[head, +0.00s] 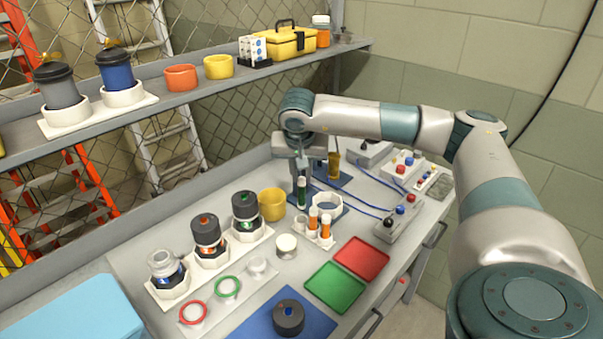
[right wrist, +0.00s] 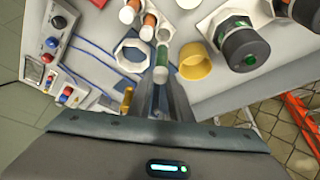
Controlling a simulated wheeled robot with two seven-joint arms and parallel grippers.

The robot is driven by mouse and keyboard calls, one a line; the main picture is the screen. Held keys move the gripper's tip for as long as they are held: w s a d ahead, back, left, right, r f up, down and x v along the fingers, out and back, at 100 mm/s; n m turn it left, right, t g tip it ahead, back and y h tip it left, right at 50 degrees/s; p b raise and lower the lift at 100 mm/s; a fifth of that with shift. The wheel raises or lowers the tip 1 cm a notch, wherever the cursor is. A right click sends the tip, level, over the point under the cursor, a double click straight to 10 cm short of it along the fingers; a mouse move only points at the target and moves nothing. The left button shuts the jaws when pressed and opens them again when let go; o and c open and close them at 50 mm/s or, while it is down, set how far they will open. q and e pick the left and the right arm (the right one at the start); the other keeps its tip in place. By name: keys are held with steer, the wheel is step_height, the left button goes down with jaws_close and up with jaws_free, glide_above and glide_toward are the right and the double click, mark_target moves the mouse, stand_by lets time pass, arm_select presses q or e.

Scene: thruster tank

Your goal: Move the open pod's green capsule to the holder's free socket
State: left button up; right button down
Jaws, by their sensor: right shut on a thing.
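My right gripper (head: 302,176) is shut on a slim green capsule (head: 301,193) with a pale top and holds it upright, behind and left of the holder. The capsule also shows between the fingers in the right wrist view (right wrist: 162,60). An uncapped clear pod (head: 164,264) with a blue label stands at the left end of the white pod rack (head: 222,257). My left gripper is not in view.
A white hexagonal ring (head: 327,200) stands right behind the holder, and a yellow cup (head: 272,204) is left of the capsule. Two dark capped pods (head: 208,232) share the rack. Green (head: 336,288) and red (head: 362,258) trays lie in front. A dark lid (head: 288,316) rests on a blue mat.

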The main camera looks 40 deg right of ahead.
mark_target(301, 190)
steer(key=shift+f+b, duration=0.95)
steer(key=shift+f, duration=1.05)
steer(key=shift+f+b, duration=0.8)
steer(key=shift+f, duration=0.2)
steer(key=shift+f, duration=0.1)
